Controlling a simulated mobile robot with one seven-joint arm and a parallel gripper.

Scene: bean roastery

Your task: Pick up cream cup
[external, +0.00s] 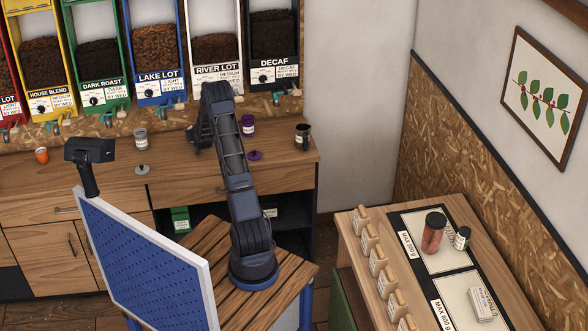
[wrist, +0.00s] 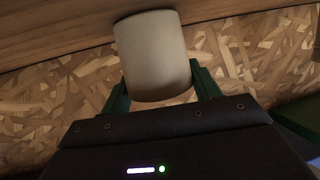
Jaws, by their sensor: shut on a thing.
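The cream cup (wrist: 153,50) is a plain, pale cylinder in the upper middle of the wrist view. My gripper (wrist: 161,82) has its green fingers on either side of the cup and is shut on it. The cup's far end meets a wooden surface (wrist: 60,33) in the picture; I cannot tell whether it touches it. In the external view my arm reaches over the wooden counter (external: 100,177), and I cannot make out the cream cup or the fingertips there.
Bean dispensers (external: 155,50) line the wall behind.

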